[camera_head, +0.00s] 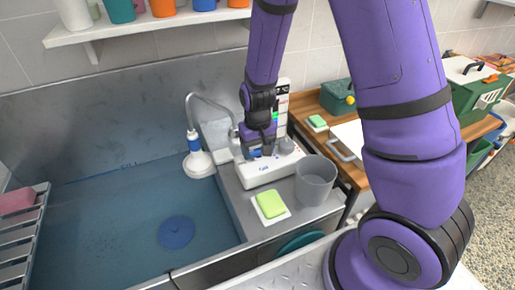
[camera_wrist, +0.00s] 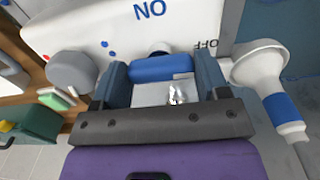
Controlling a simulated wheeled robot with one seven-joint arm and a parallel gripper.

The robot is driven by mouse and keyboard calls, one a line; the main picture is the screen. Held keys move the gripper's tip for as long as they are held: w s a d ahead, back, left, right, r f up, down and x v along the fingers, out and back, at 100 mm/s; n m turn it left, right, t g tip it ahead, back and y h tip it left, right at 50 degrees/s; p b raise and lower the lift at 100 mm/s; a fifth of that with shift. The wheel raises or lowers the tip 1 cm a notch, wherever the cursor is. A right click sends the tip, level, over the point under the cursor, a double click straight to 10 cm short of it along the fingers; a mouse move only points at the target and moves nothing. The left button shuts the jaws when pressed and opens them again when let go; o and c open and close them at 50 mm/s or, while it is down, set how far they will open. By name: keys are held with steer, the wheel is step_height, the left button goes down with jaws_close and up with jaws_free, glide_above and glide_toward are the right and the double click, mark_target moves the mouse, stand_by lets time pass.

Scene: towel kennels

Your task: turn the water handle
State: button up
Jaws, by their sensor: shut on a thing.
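The water handle is a blue piece (camera_wrist: 160,68) on a white mixer unit (camera_wrist: 115,22). It shows between my gripper's fingers (camera_wrist: 160,82) in the wrist view, and the gripper is shut on it. In the head view my gripper (camera_head: 257,150) reaches down onto the white mixer unit (camera_head: 265,173) behind the sink ledge and hides most of the handle. Upside-down ON and OFF marks show on the unit in the wrist view, with OFF near the right finger. A grey knob (camera_wrist: 72,72) stands apart from the gripper on the left; it also shows in the head view (camera_head: 286,146).
A white shower head (camera_head: 199,163) with a blue collar stands close left of the unit. A grey cup (camera_head: 315,180) and a green sponge (camera_head: 270,204) are in front. The wide sink basin (camera_head: 110,215) holds a blue disc (camera_head: 176,233). A shelf (camera_head: 140,29) runs above.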

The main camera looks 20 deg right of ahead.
stand_by(0.4)
steer(key=o, duration=0.9)
steer(key=shift+o, duration=0.2)
step_height(320, 180, up, 11)
step_height(320, 180, up, 16)
steer(key=f+t, duration=0.1)
steer(key=t, duration=0.2)
glide_above(258, 149)
steer(key=s+d, duration=0.4)
steer(key=s, duration=0.5)
steer(key=s+d+r+t, duration=0.2)
steer(key=s+r, duration=0.4)
steer(key=s, duration=0.6)
steer(key=shift+d+r, duration=0.35)
steer(key=shift+r, duration=0.05)
